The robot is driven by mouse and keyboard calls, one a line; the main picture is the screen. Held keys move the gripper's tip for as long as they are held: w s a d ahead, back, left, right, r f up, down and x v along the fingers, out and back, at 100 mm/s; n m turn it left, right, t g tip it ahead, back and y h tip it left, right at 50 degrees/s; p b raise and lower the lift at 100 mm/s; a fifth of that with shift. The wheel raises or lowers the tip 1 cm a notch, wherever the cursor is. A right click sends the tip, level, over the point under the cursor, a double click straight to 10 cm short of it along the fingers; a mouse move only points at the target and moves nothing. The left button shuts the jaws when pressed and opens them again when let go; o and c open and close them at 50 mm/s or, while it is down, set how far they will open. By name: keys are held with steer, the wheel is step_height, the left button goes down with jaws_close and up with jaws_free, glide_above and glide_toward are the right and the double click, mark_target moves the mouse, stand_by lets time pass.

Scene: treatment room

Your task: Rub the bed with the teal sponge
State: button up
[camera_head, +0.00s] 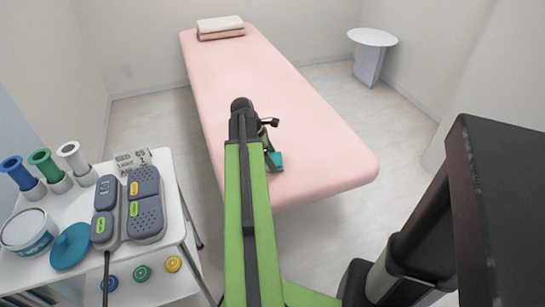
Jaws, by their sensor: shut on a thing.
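The bed (317,150) has a pink top and runs from the back wall toward the front right. My gripper (271,148) is at the end of my green and black arm, over the near left part of the bed. It is shut on the teal sponge (275,160), of which only a small part shows below the gripper. My arm hides part of the bed's near left edge. I cannot tell whether the sponge touches the bed top.
Folded towels (220,28) lie at the bed's far end. A round white side table (373,37) stands at the back right. At the left, a white cart (186,232) holds several rolls, a tub (29,232), a teal lid (71,246) and a grey device (145,205). The bed's middle is clear.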

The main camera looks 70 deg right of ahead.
steer(key=shift+r+p, duration=2.85)
steer(key=shift+r, duration=0.15)
step_height(320, 180, up, 3)
steer(key=p, duration=0.3)
